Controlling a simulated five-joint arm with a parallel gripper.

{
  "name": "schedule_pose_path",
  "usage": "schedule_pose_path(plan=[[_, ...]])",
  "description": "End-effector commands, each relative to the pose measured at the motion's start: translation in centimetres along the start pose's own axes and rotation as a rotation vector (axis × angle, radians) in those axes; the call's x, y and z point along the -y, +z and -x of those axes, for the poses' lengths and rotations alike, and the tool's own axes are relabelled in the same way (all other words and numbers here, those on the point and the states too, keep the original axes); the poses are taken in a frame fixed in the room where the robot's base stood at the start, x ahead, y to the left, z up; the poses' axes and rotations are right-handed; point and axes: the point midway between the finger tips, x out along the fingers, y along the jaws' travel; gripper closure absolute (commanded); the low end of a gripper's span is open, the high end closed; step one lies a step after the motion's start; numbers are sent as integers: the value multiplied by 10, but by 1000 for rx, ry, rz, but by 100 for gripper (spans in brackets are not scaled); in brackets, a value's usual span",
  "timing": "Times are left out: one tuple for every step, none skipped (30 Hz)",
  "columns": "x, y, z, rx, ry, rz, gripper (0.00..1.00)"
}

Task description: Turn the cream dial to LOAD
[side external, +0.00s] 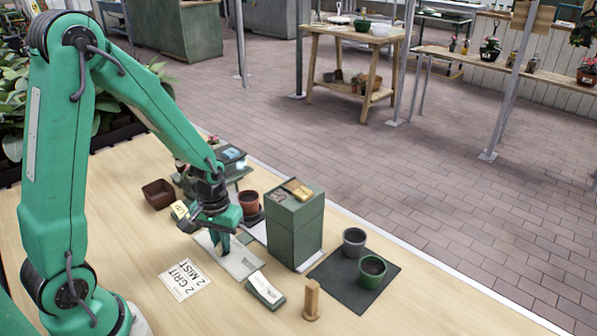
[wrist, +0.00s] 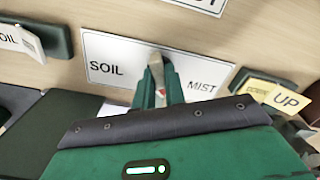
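My gripper (side external: 226,246) points down over a white plate (side external: 243,264) on the table, fingers close together. In the wrist view the plate (wrist: 105,85) reads SOIL at left and MIST at right, and my fingertips (wrist: 157,80) come down between those words. A small grey and red piece shows in the narrow gap; I cannot tell whether it is gripped. Another cream piece (side external: 299,188) lies on top of the green box (side external: 294,232). I see no LOAD marking and cannot tell which piece is the dial.
A green block with a pale card (side external: 265,288) and a wooden peg (side external: 311,299) stand in front. A grey pot (side external: 354,242) and a green pot (side external: 372,271) are on a dark mat. A terracotta pot (side external: 249,202) and brown bowl (side external: 158,194) stand behind.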

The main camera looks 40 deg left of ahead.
Motion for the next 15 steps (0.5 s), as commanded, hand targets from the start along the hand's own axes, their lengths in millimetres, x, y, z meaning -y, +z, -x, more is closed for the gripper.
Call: schedule_pose_path(plan=[[0, 0, 0, 1, 0, -28, 93], [0, 0, 0, 1, 0, -49, 93], [0, 0, 0, 1, 0, -80, 93], [0, 0, 0, 1, 0, -105, 93], [0, 0, 0, 1, 0, -129, 93], [0, 0, 0, 1, 0, -161, 93], [0, 0, 0, 1, 0, -184, 93], [0, 0, 0, 1, 0, -208, 93], [0, 0, 0, 1, 0, -240, 93], [0, 0, 0, 1, 0, -264, 93], [0, 0, 0, 1, 0, -288, 93], [0, 0, 0, 1, 0, -320, 93], [1, 0, 0, 2, 0, -343, 93], [1, 0, 0, 2, 0, -365, 93], [1, 0, 0, 2, 0, -392, 93]])
